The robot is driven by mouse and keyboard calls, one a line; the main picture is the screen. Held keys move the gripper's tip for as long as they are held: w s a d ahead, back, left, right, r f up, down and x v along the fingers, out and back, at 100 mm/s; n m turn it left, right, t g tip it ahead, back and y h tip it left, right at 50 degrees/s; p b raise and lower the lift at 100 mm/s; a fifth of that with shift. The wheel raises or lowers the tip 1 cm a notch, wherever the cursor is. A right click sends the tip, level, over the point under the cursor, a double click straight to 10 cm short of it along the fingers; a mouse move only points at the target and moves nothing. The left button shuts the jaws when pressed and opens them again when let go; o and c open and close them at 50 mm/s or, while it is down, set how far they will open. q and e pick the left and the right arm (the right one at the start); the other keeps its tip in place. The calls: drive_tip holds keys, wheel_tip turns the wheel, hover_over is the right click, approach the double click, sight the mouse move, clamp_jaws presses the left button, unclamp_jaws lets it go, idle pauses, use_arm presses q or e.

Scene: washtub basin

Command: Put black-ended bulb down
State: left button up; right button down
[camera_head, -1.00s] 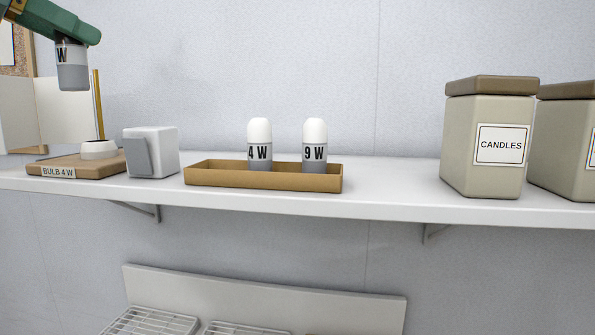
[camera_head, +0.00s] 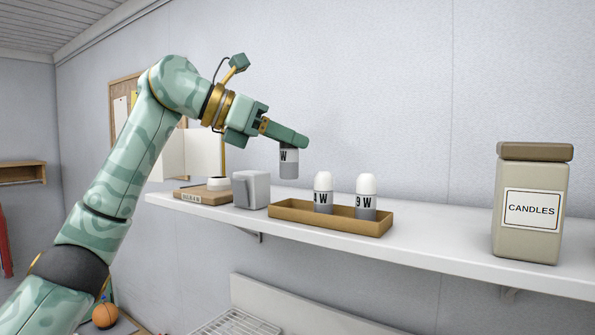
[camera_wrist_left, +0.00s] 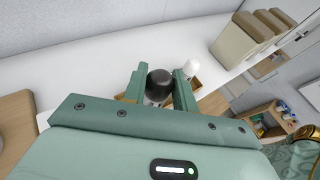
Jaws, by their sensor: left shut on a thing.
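My left gripper (camera_head: 290,141) is shut on the black-ended bulb (camera_head: 289,162), held upright above the shelf, near the tray's left end. Its grey lower part and a "W" show in the head view; the fingers hide its top. The left wrist view shows its black end (camera_wrist_left: 159,80) between the two fingers (camera_wrist_left: 157,85). A brown tray (camera_head: 330,222) on the shelf holds two white-topped bulbs, a 4 W bulb (camera_head: 323,191) and a 9 W bulb (camera_head: 366,195). I cannot see my right gripper.
The white shelf (camera_head: 440,253) is clear between the tray and the candles canister (camera_head: 533,200). A grey-white box (camera_head: 251,190) stands left of the tray. Left of it, a wooden board (camera_head: 195,196) labelled "BULB 4 W" bears a white round fitting (camera_head: 218,184).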

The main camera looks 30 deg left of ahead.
sight(294, 174)
use_arm(q)
drive_tip(key=w+f, duration=0.2)
drive_tip(key=f, duration=0.1)
drive_tip(key=shift+w+a, duration=0.2)
drive_tip(key=shift+w, duration=0.15)
wheel_tip(294, 174, down, 3)
drive_tip(key=shift+w+f+p, duration=0.1)
drive_tip(key=shift+p, duration=0.25)
drive_tip(key=shift+f, duration=0.3)
drive_tip(key=o, duration=0.7)
drive_tip(key=shift+o, duration=0.2)
use_arm(e)
drive_tip(key=shift+d+r, duration=0.15)
drive_tip(key=shift+r, duration=0.15)
use_arm(q)
drive_tip(key=shift+r, duration=0.15)
use_arm(e)
drive_tip(key=shift+d, duration=0.1)
